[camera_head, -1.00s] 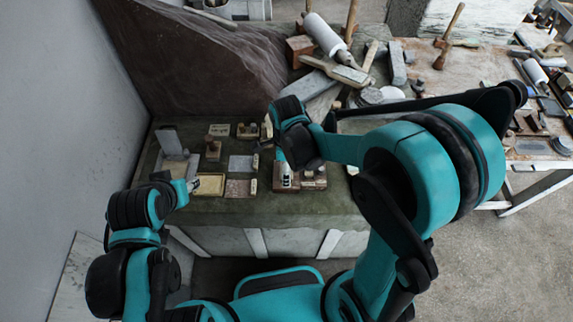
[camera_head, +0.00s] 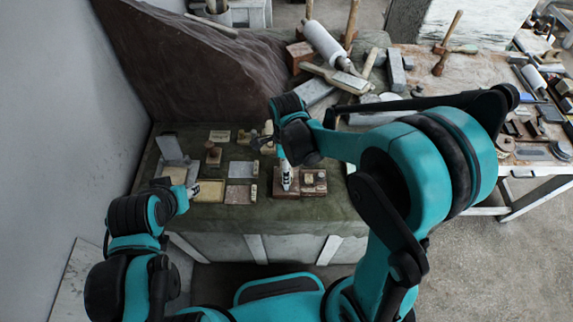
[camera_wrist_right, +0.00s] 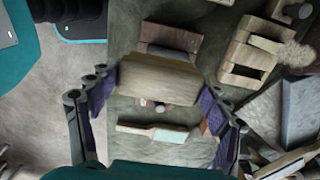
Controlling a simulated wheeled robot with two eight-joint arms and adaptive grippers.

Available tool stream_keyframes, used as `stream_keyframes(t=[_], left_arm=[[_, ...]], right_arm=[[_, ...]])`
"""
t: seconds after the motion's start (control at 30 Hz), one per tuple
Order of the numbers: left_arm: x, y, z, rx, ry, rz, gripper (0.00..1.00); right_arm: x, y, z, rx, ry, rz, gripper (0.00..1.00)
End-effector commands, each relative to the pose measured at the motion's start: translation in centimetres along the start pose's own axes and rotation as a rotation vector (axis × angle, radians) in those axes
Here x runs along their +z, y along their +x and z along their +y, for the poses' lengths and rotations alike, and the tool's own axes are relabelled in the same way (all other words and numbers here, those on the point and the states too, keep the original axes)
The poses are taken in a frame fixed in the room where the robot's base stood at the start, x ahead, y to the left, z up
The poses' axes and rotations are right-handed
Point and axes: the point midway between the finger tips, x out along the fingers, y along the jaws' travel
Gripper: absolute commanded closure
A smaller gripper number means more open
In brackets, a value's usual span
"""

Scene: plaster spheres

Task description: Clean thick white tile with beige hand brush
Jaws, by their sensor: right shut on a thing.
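My right gripper (camera_wrist_right: 160,98) is shut on a beige wooden block, seemingly the hand brush (camera_wrist_right: 158,75), with purple pads at its two ends in the right wrist view. Several flat tiles lie on the bench; a pale one (camera_head: 242,169) may be the thick white tile, but I cannot be sure. My left gripper (camera_head: 194,189) is beside a yellowish tile (camera_head: 208,191) at the bench's front left; its opening is too small to judge.
A pile of tools and stone blocks (camera_head: 335,75) fills the back right. Bare bench shows along the front edge.

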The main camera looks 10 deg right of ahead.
Motion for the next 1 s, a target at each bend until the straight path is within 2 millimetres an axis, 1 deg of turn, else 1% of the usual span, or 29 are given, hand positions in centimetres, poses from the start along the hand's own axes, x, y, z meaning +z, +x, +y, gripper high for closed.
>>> stream_keyframes(t=[0.27, 0.87, 1.0], left_arm=[[0.0, 0.1, 0.0, 0.000, 0.000, 0.000, 0.60], [0.7, 0.9, 0.0, 0.000, 0.000, 0.000, 0.60], [0.6, 0.9, 0.0, 0.000, 0.000, 0.000, 0.60]], right_arm=[[0.0, 0.1, 0.0, 0.000, 0.000, 0.000, 0.46], [0.0, 1.3, 0.0, 0.000, 0.000, 0.000, 0.46], [0.0, 1.2, -0.2, 0.000, 0.000, 0.000, 0.46]])
